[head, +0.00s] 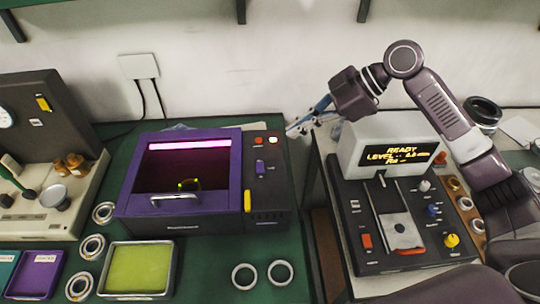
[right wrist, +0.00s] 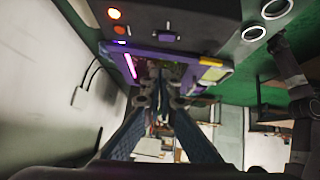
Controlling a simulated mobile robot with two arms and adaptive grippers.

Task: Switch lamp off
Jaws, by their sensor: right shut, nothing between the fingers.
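A purple and black lamp cabinet (head: 126,206) stands on the green bench, with a glowing pink-white tube (head: 188,145) behind its window. The lit tube also shows in the right wrist view (right wrist: 130,66). The switch shows in the right wrist view too (right wrist: 166,36). My right gripper (head: 291,128) is shut and empty, reaching in from the right above the panel's back right corner, apart from the switch as far as I can tell. My left gripper is out of view.
A black device with a lit display (head: 400,155) stands close below my right arm. A yellow-green tray (head: 174,268) and loose rings (head: 244,276) lie in front of the cabinet. The wall is close behind. A gap separates the two benches.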

